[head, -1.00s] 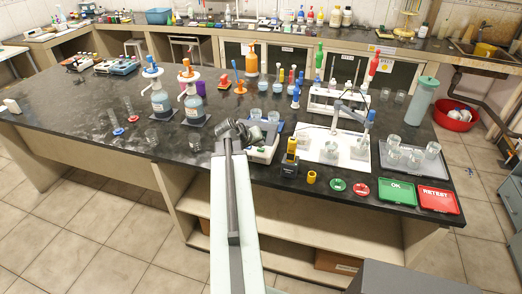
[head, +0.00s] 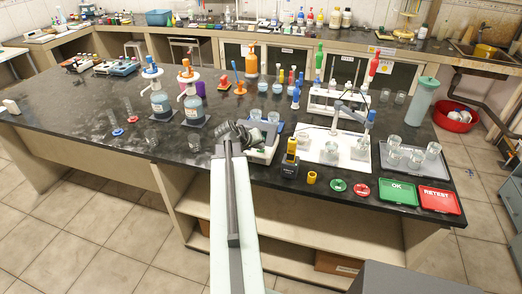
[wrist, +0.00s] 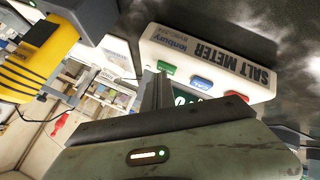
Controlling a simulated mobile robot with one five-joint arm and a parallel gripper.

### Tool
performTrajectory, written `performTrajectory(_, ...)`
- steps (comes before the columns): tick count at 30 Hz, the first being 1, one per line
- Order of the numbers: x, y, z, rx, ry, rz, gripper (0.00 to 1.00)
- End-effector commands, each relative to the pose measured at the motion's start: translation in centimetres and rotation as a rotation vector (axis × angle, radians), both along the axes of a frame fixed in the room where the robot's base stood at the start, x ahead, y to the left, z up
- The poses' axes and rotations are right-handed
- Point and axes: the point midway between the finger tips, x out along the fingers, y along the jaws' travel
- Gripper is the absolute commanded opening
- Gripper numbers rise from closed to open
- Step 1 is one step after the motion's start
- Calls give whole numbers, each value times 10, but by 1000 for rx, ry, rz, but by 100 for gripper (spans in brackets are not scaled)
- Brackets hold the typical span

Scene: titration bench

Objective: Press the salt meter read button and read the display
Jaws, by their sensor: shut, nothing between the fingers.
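The salt meter (wrist: 210,58) is a white box lettered "SALT METER", upside down in the wrist view. It has a green button (wrist: 166,68), a blue button (wrist: 201,82) and a red button (wrist: 231,94). Its dark display (wrist: 188,99) is partly hidden behind my gripper, so the reading cannot be made out. My gripper (wrist: 158,92) is shut and empty, its fingers just below the green button in the picture; I cannot tell whether they touch the meter. In the head view, my gripper (head: 236,134) is at the meter (head: 262,153) and partly covers it.
A yellow and black device (head: 290,160) stands close right of the meter. A white stand base (head: 320,150) with glassware is beyond it. Green (head: 397,192) and red (head: 440,200) trays lie at the front right edge. Dispenser bottles (head: 160,103) stand to the left.

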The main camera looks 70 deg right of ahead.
Motion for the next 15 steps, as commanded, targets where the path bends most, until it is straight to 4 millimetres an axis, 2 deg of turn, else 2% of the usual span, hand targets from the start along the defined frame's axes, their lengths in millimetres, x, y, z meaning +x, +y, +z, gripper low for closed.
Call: performTrajectory(15, 0, 0, 2, 1, 0, -1, 0)
